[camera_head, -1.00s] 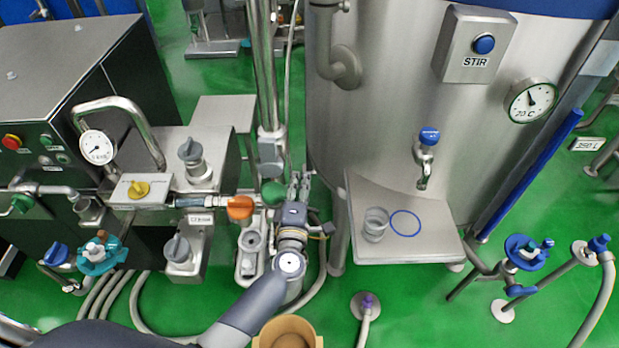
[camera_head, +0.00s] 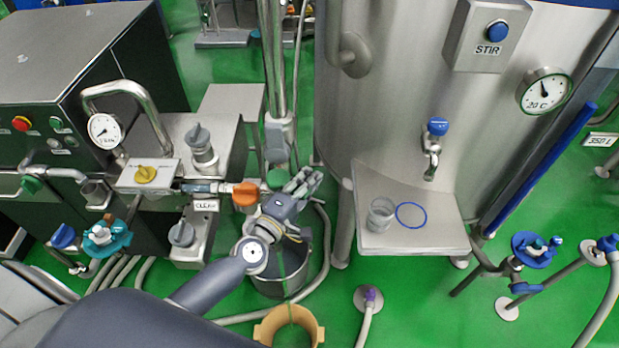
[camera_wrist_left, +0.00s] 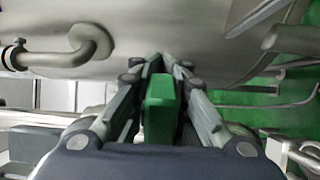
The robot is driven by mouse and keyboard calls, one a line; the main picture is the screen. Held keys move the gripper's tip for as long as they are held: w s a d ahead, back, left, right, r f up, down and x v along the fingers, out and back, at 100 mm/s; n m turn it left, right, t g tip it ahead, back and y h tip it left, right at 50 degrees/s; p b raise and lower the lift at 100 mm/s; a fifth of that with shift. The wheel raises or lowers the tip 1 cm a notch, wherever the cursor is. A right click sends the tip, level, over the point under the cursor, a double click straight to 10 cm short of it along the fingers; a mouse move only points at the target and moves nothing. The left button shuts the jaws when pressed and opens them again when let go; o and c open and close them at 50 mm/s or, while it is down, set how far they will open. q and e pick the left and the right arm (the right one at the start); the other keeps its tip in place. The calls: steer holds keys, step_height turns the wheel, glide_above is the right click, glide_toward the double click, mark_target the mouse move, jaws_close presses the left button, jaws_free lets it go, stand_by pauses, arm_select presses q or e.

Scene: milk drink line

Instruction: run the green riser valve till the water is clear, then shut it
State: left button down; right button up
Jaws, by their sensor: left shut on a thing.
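The green riser valve handle (camera_head: 277,179) sits low on the vertical steel pipe, right of an orange handle. My left gripper (camera_head: 303,182) reaches it from the front. In the left wrist view the green handle (camera_wrist_left: 160,102) stands between the two fingers of my left gripper (camera_wrist_left: 160,72), which is shut on it. A grey bucket-like vessel (camera_head: 284,284) stands on the floor below the gripper, partly hidden by my arm. My right gripper is not in view.
The orange handle (camera_head: 245,195) is close on the left, beside the steel block with the pressure gauge (camera_head: 104,130). A steel tank (camera_head: 395,90) with a shelf (camera_head: 440,237) and a glass (camera_head: 381,214) is on the right.

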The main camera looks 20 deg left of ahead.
arm_select(q)
steer(key=c, duration=1.5)
jaws_free()
steer(key=s, duration=0.4)
steer(key=s+a, duration=0.1)
steer(key=s, duration=0.3)
steer(key=s+a, duration=0.1)
steer(key=s, duration=0.2)
steer(key=shift+s+a, duration=0.2)
steer(key=shift+s, duration=0.2)
